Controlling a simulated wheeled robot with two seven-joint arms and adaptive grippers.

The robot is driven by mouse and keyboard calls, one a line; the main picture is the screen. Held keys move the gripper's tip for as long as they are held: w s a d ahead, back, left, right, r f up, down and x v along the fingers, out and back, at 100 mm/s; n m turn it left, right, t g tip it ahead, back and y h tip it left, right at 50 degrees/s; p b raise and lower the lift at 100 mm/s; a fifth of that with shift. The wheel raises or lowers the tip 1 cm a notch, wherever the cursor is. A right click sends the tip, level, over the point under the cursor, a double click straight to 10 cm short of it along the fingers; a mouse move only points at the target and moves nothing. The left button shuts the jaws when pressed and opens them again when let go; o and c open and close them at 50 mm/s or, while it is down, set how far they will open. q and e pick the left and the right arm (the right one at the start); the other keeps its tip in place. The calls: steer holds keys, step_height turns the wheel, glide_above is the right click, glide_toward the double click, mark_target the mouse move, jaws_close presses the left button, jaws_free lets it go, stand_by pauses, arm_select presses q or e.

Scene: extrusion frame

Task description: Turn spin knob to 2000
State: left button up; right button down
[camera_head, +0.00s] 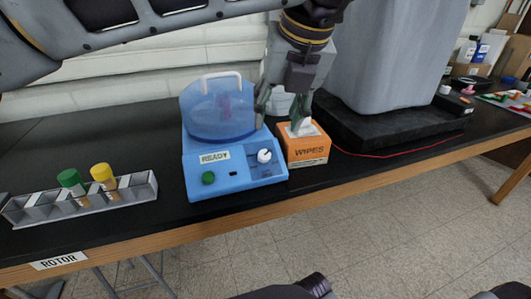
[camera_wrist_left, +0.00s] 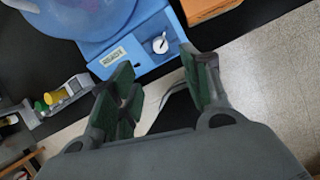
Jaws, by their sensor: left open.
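The spin knob (camera_head: 264,156) is a white dial on the front panel of a blue centrifuge (camera_head: 199,167) labelled READY. My left gripper (camera_head: 278,122) is open and empty, above and slightly right of the knob in the head view, with its fingers pointing down. In the left wrist view, the knob (camera_wrist_left: 160,44) shows beyond the open fingers (camera_wrist_left: 157,64), apart from them. A dark pointer mark shows on the knob, but scale numbers are too small to read.
An orange wipes box (camera_head: 305,151) stands close to the right of the centrifuge, near the gripper. A rack (camera_head: 125,193) with green- and yellow-capped tubes stands left. A large grey machine (camera_head: 395,55) is behind right. The wooden bench edge (camera_head: 230,219) runs in front.

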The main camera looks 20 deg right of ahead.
mark_target(265, 153)
arm_select(q)
steer(key=shift+f, duration=0.15)
steer(key=b+x, duration=0.1)
steer(key=x, duration=1)
steer(key=shift+w+f+b, duration=0.1)
steer(key=shift+f+b, duration=0.15)
steer(key=shift+b, duration=0.15)
steer(key=shift+x, duration=1.05)
arm_select(e)
steer(key=shift+w+a+r, duration=0.15)
steer(key=shift+r, duration=0.55)
steer(key=shift+w+a+r, duration=0.15)
steer(key=shift+r, duration=0.5)
arm_select(q)
steer(key=shift+r, duration=0.1)
steer(key=c, duration=1)
steer(key=shift+c, duration=0.2)
